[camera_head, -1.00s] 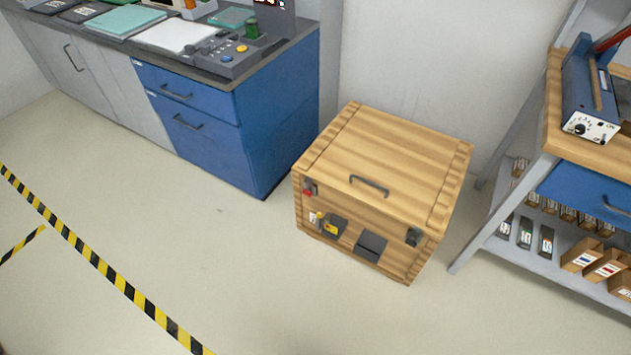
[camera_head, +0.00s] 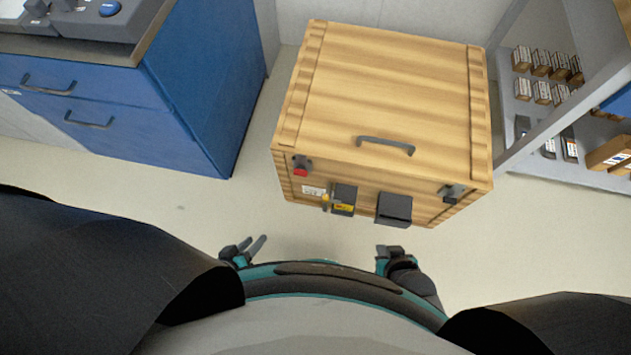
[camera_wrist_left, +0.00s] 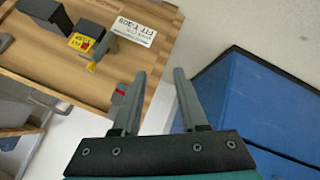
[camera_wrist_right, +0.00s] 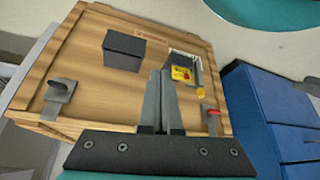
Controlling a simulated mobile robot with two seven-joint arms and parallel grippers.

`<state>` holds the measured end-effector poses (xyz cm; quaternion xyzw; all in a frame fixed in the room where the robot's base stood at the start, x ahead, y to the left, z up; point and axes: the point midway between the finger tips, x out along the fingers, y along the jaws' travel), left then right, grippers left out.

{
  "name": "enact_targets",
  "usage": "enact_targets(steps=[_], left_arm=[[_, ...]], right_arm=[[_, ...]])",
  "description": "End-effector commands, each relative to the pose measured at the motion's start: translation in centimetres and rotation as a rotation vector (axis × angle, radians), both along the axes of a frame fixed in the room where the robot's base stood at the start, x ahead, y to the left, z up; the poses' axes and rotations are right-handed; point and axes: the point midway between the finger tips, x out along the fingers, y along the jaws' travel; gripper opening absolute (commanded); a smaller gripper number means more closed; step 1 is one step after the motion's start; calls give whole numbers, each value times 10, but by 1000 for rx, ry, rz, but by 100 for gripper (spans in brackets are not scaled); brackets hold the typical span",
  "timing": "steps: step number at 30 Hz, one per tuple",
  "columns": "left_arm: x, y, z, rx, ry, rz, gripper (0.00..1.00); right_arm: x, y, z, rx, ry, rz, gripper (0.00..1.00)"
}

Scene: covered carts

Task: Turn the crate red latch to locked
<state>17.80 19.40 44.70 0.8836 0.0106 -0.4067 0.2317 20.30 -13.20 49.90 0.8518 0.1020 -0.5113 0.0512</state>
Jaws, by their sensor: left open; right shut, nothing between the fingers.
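The wooden crate (camera_head: 385,85) stands on the floor ahead, its lid closed and a dark handle on top. The red latch (camera_head: 301,168) is at the upper left of its front face; it also shows in the left wrist view (camera_wrist_left: 119,89) and in the right wrist view (camera_wrist_right: 212,113). My left gripper (camera_head: 255,243) is open and empty, in front of the crate's left side, apart from the latch. My right gripper (camera_head: 392,249) is shut and empty, in front of the crate and apart from it.
The crate front also carries a grey latch (camera_head: 452,192), a dark box (camera_head: 394,208) and a yellow-labelled unit (camera_head: 343,200). A blue cabinet (camera_head: 190,90) stands at the left. A shelf rack (camera_head: 560,160) stands at the right. The floor before the crate is clear.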

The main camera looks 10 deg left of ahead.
Motion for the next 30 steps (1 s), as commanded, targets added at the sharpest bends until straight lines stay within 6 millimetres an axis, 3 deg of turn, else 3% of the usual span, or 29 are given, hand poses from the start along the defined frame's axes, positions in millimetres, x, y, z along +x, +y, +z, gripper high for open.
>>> enact_targets(steps=[1, 6, 12, 21, 26, 30], left_arm=[[9, 0, -15, -57, -46, 27, 42], [38, -5, -20, -292, -194, 121, 42], [58, -10, -20, -600, -325, 185, 42], [66, -14, -9, -933, -407, 202, 42], [70, -15, -5, -986, -417, 200, 42], [85, -22, -4, -990, -419, 200, 42]], right_arm=[[12, 5, -6, 13, -39, 3, 0], [48, 21, 16, 60, -162, 9, 0], [74, 37, 54, 118, -301, 16, 0], [86, 47, 103, 176, -435, 25, 0], [86, 49, 113, 187, -459, 27, 0], [87, 52, 115, 201, -484, 28, 0]])
